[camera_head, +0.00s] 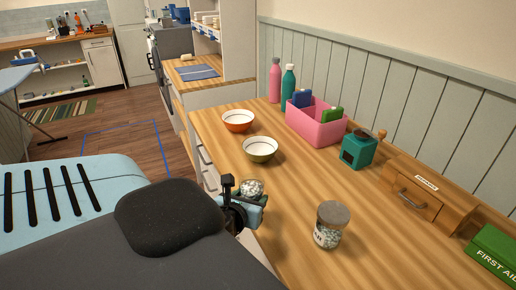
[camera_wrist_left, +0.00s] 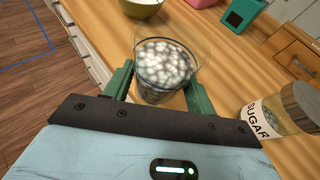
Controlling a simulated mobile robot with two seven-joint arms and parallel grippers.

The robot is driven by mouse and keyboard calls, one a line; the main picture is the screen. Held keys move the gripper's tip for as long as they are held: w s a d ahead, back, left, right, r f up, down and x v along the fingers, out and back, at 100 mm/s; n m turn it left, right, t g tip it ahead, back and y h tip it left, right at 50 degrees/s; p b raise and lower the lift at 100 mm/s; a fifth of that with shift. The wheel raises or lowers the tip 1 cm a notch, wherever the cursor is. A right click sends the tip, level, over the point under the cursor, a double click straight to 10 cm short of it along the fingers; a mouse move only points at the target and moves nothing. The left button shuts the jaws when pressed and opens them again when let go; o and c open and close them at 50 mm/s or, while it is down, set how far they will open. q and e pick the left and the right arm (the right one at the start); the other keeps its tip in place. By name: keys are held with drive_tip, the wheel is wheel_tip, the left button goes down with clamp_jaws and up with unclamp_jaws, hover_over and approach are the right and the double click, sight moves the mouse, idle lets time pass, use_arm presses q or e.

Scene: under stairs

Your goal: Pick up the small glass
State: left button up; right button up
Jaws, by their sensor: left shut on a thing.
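The small glass (camera_wrist_left: 165,68) is clear with dark rings and full of whitish pebble-like pieces. In the left wrist view it stands between the two green fingers of my left gripper (camera_wrist_left: 160,92), which is shut on it. In the head view the gripper (camera_head: 250,200) is at the near left edge of the wooden counter, and the top of the glass (camera_head: 251,187) shows above the fingers. The glass looks upright. I cannot tell whether its base touches the counter. My right gripper is in neither view.
A jar labelled sugar (camera_wrist_left: 262,120) stands right of the glass; it also shows in the head view (camera_head: 328,232). A green bowl (camera_head: 260,149), an orange bowl (camera_head: 238,121), a pink bin (camera_head: 318,128) and a teal box (camera_head: 357,150) stand farther back. The counter (camera_head: 290,190) between is clear.

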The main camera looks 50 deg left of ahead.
use_arm(q)
drive_tip(key=shift+s+a+r, duration=0.1)
drive_tip(key=shift+s+r, duration=0.05)
drive_tip(key=shift+s, duration=0.7)
drive_tip(key=shift+s+a+r, duration=0.1)
drive_tip(key=shift+s, duration=0.75)
drive_tip(key=shift+s+d, duration=0.1)
drive_tip(key=shift+s, duration=0.15)
